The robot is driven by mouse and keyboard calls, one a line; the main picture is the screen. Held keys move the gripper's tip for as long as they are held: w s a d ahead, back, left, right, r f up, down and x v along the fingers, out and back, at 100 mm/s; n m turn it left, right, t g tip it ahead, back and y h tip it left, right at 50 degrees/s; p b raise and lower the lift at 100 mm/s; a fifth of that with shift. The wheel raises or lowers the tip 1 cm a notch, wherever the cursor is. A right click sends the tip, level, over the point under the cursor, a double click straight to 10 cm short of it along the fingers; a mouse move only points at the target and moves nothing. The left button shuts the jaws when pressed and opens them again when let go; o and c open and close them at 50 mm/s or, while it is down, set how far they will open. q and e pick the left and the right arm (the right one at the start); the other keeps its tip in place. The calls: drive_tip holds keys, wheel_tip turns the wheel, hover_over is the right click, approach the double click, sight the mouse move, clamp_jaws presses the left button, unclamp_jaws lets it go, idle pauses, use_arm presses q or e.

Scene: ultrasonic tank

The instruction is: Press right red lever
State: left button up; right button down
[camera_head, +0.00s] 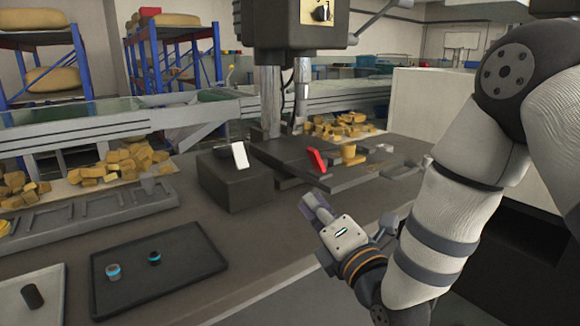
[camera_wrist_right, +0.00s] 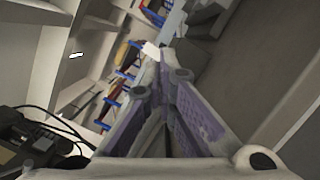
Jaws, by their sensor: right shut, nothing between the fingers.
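The red lever (camera_head: 316,160) stands tilted on a dark, flat machine base in the middle of the head view. My right gripper (camera_head: 310,203) is in front of and below it, apart from it, at the front edge of the table. Its fingers point up and left, and they are shut and empty. In the right wrist view the purple-padded fingers (camera_wrist_right: 160,75) meet at their tips. I cannot make out the red lever in that view. My left gripper is not in view.
A dark box (camera_head: 235,183) with a white lever (camera_head: 240,155) stands left of the red lever. A yellow cylinder (camera_head: 350,153) is just right of it. A black tray (camera_head: 180,262) with small parts lies at the front left. The table (camera_head: 270,232) before the box is clear.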

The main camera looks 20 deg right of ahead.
sight(316, 160)
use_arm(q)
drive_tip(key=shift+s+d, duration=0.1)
use_arm(e)
drive_tip(key=shift+s+d, duration=0.1)
drive_tip(key=shift+s, duration=0.05)
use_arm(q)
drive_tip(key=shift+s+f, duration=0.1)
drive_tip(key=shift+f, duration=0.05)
use_arm(e)
drive_tip(key=w+d+r, duration=0.2)
drive_tip(key=w+r, duration=0.1)
drive_tip(key=w, duration=0.8)
drive_tip(key=shift+w, duration=0.2)
